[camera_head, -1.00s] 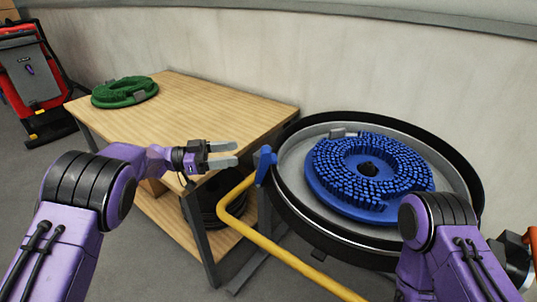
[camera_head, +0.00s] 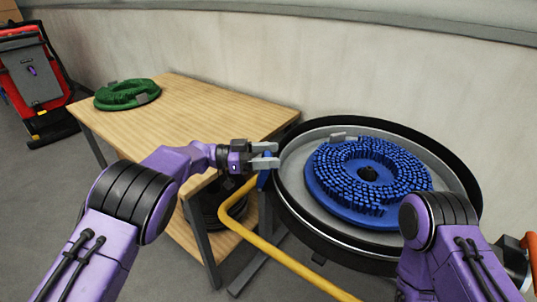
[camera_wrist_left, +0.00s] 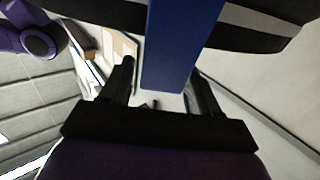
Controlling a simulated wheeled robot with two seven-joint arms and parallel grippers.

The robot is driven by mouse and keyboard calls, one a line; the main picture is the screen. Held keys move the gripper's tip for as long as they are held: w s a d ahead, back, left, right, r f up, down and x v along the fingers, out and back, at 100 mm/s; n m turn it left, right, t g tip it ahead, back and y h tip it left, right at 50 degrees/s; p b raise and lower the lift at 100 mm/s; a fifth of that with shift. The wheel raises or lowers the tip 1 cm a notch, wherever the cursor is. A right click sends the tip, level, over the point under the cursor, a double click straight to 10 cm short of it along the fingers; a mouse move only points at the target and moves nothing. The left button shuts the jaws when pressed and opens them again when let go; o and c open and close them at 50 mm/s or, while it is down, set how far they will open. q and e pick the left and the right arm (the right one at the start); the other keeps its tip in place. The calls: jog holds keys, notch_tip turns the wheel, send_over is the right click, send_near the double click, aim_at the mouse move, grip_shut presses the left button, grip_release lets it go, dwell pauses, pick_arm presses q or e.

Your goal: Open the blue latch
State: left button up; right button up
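The blue latch (camera_head: 263,178) is at the left rim of the round black tank, beside the yellow bar; my left gripper partly covers it in the head view. My left gripper (camera_head: 265,155) is at the latch, with its fingers apart. In the left wrist view the blue latch (camera_wrist_left: 180,45) stands as a broad bar between the fingers of my left gripper (camera_wrist_left: 160,88). There is a gap on the left finger's side; the right finger is close to the bar, and I cannot tell if it touches. My right gripper is out of view.
The black tank (camera_head: 460,185) holds a blue brush disc (camera_head: 340,195). A yellow bar (camera_head: 265,245) curves in front. A wooden table (camera_head: 205,105) with a green brush disc (camera_head: 125,93) stands left. A red and grey machine (camera_head: 32,75) is far left.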

pick_arm(q)
grip_shut()
